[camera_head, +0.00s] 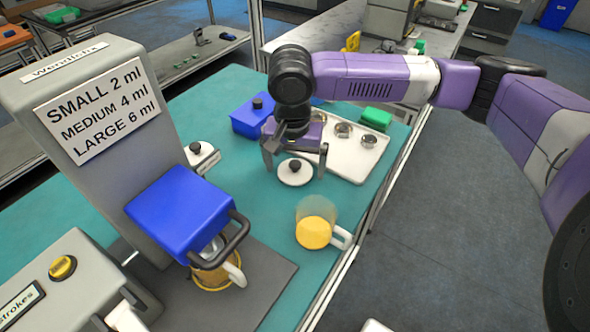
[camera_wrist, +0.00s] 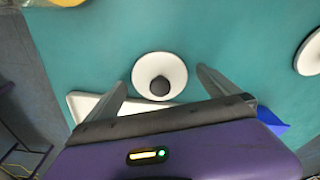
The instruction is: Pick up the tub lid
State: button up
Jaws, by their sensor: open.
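A round white lid (camera_head: 294,179) with a black knob lies on the teal table top. It also shows in the wrist view, where the white disc (camera_wrist: 150,66) and its dark knob lie between the fingers and a little beyond them. My gripper (camera_head: 295,158) points down over this lid, with one finger on each side. In the wrist view my gripper (camera_wrist: 161,84) is open and empty. I cannot tell the exact height of the fingertips above the lid.
A blue box (camera_head: 250,122) with a black knob stands behind left. Another white lidded item (camera_head: 198,158) is left. A mug (camera_head: 314,232) with yellow contents stands in front.

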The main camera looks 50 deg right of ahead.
jog(key=c, duration=1.4)
jog(key=shift+r, duration=0.15)
